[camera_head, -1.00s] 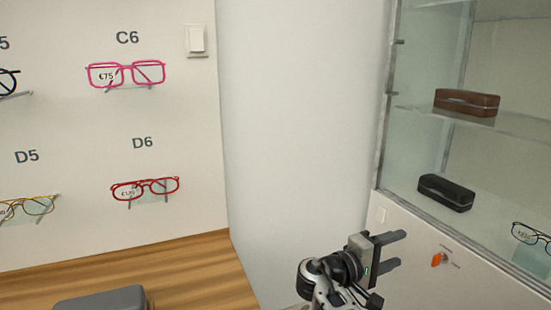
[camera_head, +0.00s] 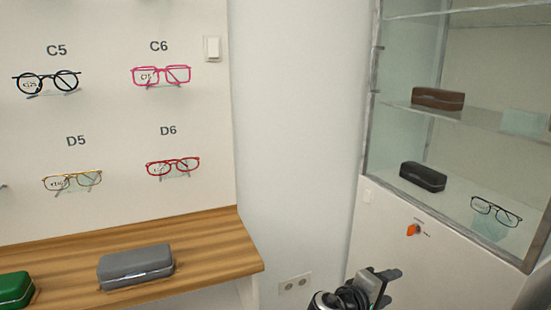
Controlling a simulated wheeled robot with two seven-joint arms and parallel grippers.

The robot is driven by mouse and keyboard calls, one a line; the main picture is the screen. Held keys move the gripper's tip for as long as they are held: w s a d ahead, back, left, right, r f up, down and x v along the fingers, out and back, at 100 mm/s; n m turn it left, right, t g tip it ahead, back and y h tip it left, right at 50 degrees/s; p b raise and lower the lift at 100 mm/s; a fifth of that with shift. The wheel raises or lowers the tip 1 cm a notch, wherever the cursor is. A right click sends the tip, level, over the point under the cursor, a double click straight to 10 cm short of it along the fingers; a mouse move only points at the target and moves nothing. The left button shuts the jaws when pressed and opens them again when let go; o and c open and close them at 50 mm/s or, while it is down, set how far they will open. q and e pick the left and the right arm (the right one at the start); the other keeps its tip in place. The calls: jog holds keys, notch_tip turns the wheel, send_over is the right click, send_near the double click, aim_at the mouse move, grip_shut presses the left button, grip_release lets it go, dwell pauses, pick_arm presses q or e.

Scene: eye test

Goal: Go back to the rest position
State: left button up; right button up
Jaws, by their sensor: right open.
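My right gripper (camera_head: 391,287) shows at the bottom, right of centre, in front of the white cabinet base. Its two dark fingers point to the right and are apart, with nothing between them. It is clear of the cabinet and of the wooden shelf. The rest of my right arm is cut off by the lower edge of the picture. My left gripper is not in view.
A wooden shelf (camera_head: 215,243) at left holds a grey case (camera_head: 136,266) and a green case (camera_head: 14,290). Glasses hang on the wall above. At right stands a glass cabinet with a brown case (camera_head: 438,98), a black case (camera_head: 423,176), glasses (camera_head: 496,211) and an orange knob (camera_head: 413,230).

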jog(key=s+a+f+y+p, duration=0.3)
jog(key=s+a+f+y, duration=0.2)
jog(key=s+f+y, duration=0.55)
pick_arm(q)
jog(key=p, duration=0.1)
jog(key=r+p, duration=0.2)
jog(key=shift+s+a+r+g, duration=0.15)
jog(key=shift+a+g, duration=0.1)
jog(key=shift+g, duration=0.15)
pick_arm(e)
jog(key=s+a+r+m+t+y, duration=0.1)
jog(key=s+a+r+m+y, duration=0.1)
jog(key=s, duration=0.5)
jog(key=s+a+r+m+t+y, duration=0.1)
jog(key=s+a+r+m+y, duration=0.1)
jog(key=s+r, duration=0.3)
jog(key=s+a+y, duration=0.1)
jog(key=s, duration=0.2)
jog(key=shift+s+a+r+t+y, duration=0.2)
jog(key=shift+s+r+t+y, duration=0.05)
jog(key=shift+t+y, duration=0.1)
